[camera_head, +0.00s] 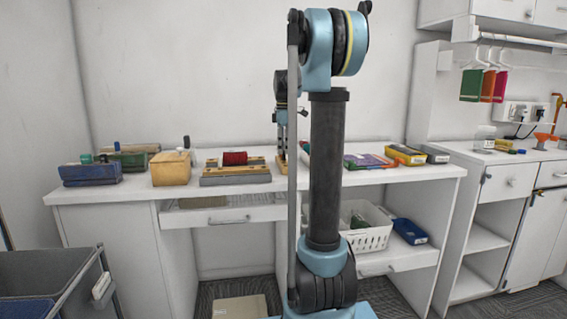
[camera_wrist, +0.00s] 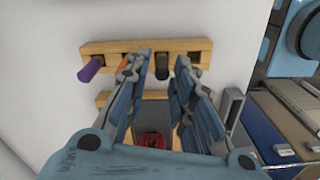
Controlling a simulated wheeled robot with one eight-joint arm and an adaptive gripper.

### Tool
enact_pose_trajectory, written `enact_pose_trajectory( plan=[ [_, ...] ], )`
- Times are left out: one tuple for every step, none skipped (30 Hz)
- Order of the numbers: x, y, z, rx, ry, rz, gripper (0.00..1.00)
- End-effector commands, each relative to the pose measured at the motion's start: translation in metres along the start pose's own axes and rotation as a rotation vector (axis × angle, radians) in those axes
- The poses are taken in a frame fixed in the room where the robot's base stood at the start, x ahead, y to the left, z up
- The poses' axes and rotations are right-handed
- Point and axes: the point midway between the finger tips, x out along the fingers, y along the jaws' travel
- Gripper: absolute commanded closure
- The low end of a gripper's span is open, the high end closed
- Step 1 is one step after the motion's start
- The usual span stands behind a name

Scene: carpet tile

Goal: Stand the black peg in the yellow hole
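The black peg (camera_wrist: 162,67) stands in a wooden rack (camera_wrist: 100,48) in the wrist view, between my fingertips. My gripper (camera_wrist: 161,62) is open around it, with a small gap on each side. In the head view my gripper is at the table behind my arm, and the peg cannot be made out there. A yellow block (camera_head: 171,170) sits on the table at the left in the head view, with a dark peg-like piece (camera_head: 186,142) at its top. No yellow hole can be clearly told.
A purple peg (camera_wrist: 91,69) stands in the rack's left end. A blue block (camera_head: 90,174) and a red spool (camera_head: 235,158) on a stacked base are on the table (camera_head: 225,193). Folders and a yellow box (camera_head: 405,155) lie to the right.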

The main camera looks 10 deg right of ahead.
Motion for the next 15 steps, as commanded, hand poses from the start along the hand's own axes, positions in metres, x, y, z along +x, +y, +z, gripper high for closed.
enact_pose_trajectory(
  plan=[
    [0.008, -0.001, 0.0, 0.0, 0.0, 0.0, 0.77],
    [0.012, -0.001, 0.0, 0.0, 0.0, 0.0, 0.77],
    [0.018, -0.002, 0.0, 0.0, 0.0, 0.0, 0.77],
    [0.021, -0.001, 0.0, 0.0, 0.0, 0.0, 0.77],
    [0.024, -0.001, 0.0, 0.0, 0.0, 0.0, 0.77],
    [0.028, -0.001, 0.0, 0.0, 0.0, 0.0, 0.77],
    [0.03, -0.001, 0.0, 0.0, 0.0, 0.0, 0.77],
    [0.032, -0.001, 0.0, 0.0, 0.0, 0.0, 0.77],
    [0.034, -0.001, 0.0, 0.0, 0.0, 0.0, 0.77],
    [0.034, -0.001, 0.0, 0.0, 0.0, 0.0, 0.77],
    [0.035, -0.001, 0.0, 0.0, 0.0, 0.0, 0.77],
    [0.035, -0.001, 0.0, 0.0, 0.0, 0.0, 0.77],
    [0.035, -0.001, 0.0, 0.0, 0.0, 0.0, 0.77],
    [0.035, -0.001, 0.0, 0.0, 0.0, 0.0, 0.77],
    [0.035, -0.001, 0.0, 0.0, 0.0, 0.0, 0.77]
  ],
)
